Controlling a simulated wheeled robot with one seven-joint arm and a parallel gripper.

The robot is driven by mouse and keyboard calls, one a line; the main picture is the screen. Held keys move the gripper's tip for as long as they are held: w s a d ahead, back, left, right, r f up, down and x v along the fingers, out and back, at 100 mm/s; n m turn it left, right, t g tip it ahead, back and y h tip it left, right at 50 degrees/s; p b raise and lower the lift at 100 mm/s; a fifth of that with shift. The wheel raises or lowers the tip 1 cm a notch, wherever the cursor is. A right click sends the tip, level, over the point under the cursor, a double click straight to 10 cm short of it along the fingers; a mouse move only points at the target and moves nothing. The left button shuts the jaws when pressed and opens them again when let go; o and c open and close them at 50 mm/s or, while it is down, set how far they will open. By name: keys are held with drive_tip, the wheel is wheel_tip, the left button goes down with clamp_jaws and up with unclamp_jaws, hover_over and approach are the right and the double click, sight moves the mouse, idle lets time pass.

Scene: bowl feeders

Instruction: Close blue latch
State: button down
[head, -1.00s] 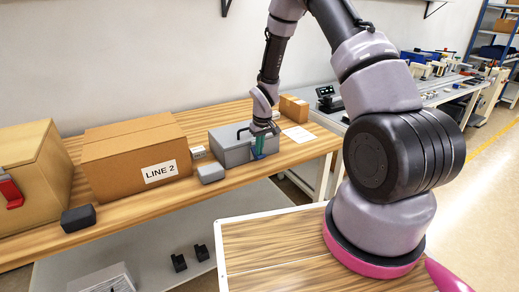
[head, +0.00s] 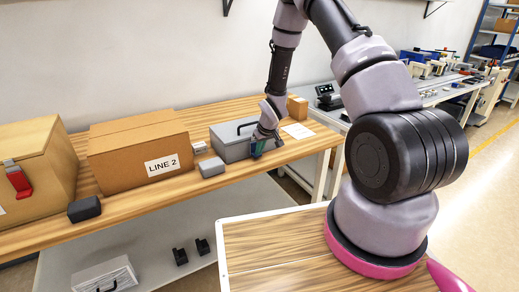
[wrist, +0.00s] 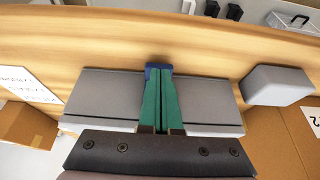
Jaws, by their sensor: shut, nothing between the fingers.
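The grey case (head: 228,145) stands shut on the wooden bench; it also shows in the wrist view (wrist: 95,98). The blue latch (wrist: 158,67) shows at the front edge of the case in the wrist view, just past my fingertips and partly hidden by them. My gripper (wrist: 159,80) has green fingers, shut with nothing between them, lying across the case toward the latch. The tips look to be at or touching the latch. In the head view my gripper (head: 258,148) is tilted at the case's front right and hides the latch area.
A small grey box (head: 211,167) stands left of the case, beside the LINE 2 carton (head: 130,160). A wooden chest with a red latch (head: 18,180) is at far left. A white paper (head: 298,131) and a small carton (head: 297,107) lie to the right.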

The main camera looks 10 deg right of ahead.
drive_tip(key=shift+r, duration=0.15)
drive_tip(key=shift+w+r, duration=0.1)
drive_tip(key=shift+r, duration=0.7)
